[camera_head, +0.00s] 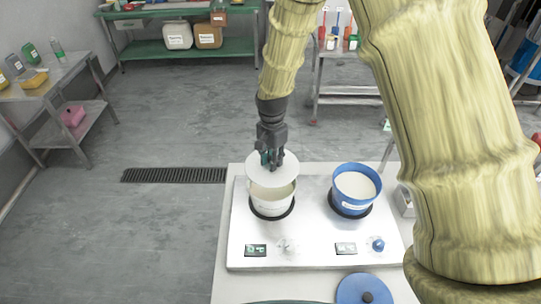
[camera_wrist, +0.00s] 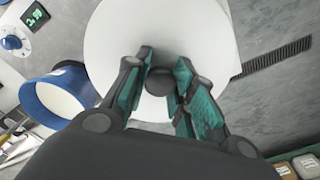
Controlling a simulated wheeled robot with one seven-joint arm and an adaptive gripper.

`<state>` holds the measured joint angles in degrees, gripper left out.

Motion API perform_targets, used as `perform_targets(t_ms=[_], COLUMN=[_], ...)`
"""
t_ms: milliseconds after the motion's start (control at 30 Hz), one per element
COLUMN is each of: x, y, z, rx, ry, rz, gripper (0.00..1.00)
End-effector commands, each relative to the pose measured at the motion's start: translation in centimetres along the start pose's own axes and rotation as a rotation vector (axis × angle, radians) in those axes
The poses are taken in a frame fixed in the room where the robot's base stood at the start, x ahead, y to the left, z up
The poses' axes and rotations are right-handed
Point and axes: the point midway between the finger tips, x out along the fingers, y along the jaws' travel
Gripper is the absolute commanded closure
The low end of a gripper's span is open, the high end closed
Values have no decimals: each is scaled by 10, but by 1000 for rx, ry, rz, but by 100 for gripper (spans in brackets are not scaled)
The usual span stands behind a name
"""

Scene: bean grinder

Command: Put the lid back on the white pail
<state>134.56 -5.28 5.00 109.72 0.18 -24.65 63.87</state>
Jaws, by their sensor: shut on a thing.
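The white pail (camera_head: 271,204) stands on a dark ring at the left of a metal two-place unit, with its open mouth partly in view. A round white lid (camera_head: 287,168) is above the pail and hides the far part of its mouth; whether it touches the rim is hard to tell. My gripper (camera_head: 270,163) is shut on the lid's dark knob, which shows between the fingers in the wrist view (camera_wrist: 160,81). In the wrist view the lid (camera_wrist: 110,45) fills the upper middle and the white pail is hidden.
A blue pail (camera_head: 357,190) with pale contents stands open to the right of the white pail; it also shows in the wrist view (camera_wrist: 42,100). A blue lid (camera_head: 352,288) lies at the table's front. Displays and knobs line the unit's (camera_head: 310,253) front.

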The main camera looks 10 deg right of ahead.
Motion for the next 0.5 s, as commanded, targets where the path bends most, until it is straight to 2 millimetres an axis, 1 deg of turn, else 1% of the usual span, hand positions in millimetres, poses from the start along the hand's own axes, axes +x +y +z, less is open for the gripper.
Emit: perform_targets(t_ms=[500], x=[36], y=[-1], z=[1], rx=[-2], ry=[0], rz=[0], gripper=[99])
